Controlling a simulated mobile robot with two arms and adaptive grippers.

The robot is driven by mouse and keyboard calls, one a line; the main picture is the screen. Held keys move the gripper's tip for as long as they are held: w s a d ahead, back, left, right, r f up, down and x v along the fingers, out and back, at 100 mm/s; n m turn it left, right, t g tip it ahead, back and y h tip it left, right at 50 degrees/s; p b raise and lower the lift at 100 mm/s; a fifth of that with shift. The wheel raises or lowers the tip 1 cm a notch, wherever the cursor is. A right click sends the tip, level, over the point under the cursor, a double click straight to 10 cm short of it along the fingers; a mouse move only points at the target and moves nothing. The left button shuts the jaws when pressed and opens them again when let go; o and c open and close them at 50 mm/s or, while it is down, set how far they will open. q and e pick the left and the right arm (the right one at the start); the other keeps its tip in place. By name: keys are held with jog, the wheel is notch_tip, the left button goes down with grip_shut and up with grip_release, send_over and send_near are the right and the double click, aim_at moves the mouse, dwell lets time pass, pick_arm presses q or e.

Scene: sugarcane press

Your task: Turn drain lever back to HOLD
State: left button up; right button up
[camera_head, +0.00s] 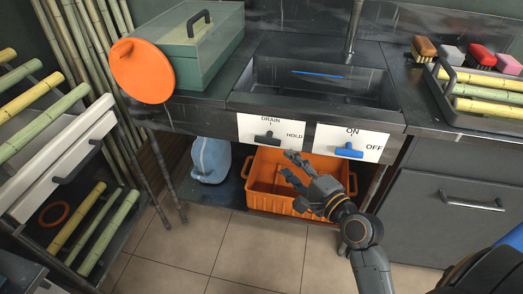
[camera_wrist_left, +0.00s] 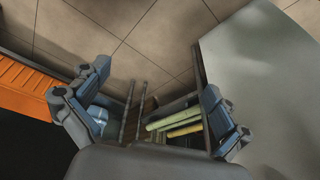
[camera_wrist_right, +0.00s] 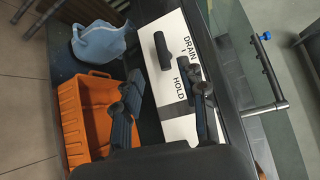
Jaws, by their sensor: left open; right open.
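The drain lever (camera_head: 266,139) is a black handle on a white plate (camera_head: 247,123) marked DRAIN at the top and HOLD at the right, on the sink's front. Its bar lies roughly horizontal. In the right wrist view the lever (camera_wrist_right: 162,50) is ahead of my fingers, and I see no contact. My right gripper (camera_head: 288,163) is open and empty, just below the plate and in front of the orange crate; it also shows in the right wrist view (camera_wrist_right: 162,104). My left gripper (camera_wrist_left: 155,100) is open and empty in the left wrist view, outside the head view.
A blue lever (camera_head: 348,151) sits on the ON/OFF plate to the right. An orange crate (camera_head: 270,202) and a blue jug (camera_head: 210,160) stand under the sink (camera_head: 315,100). A grey cabinet (camera_head: 460,220) is at right. Tiled floor (camera_head: 215,250) in front is clear.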

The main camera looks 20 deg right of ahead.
aim_at(265, 143)
jog(key=w, duration=0.3)
jog(key=w+a, duration=0.1)
jog(key=w, duration=0.2)
jog(key=w+f+b, duration=0.1)
jog(key=w, duration=0.1)
jog(key=shift+w+a, duration=0.25)
jog(key=shift+w, duration=0.15)
jog(key=shift+w+a+f+b, duration=0.1)
jog(key=shift+w+a+b, duration=0.1)
jog(key=shift+w, duration=1)
jog(key=shift+w+a+f+b, duration=0.1)
jog(key=shift+w+a+b, duration=0.05)
jog(key=shift+w, duration=1)
pick_arm(q)
jog(key=shift+v, duration=1.2)
jog(key=shift+s+a, duration=0.1)
pick_arm(e)
grip_shut()
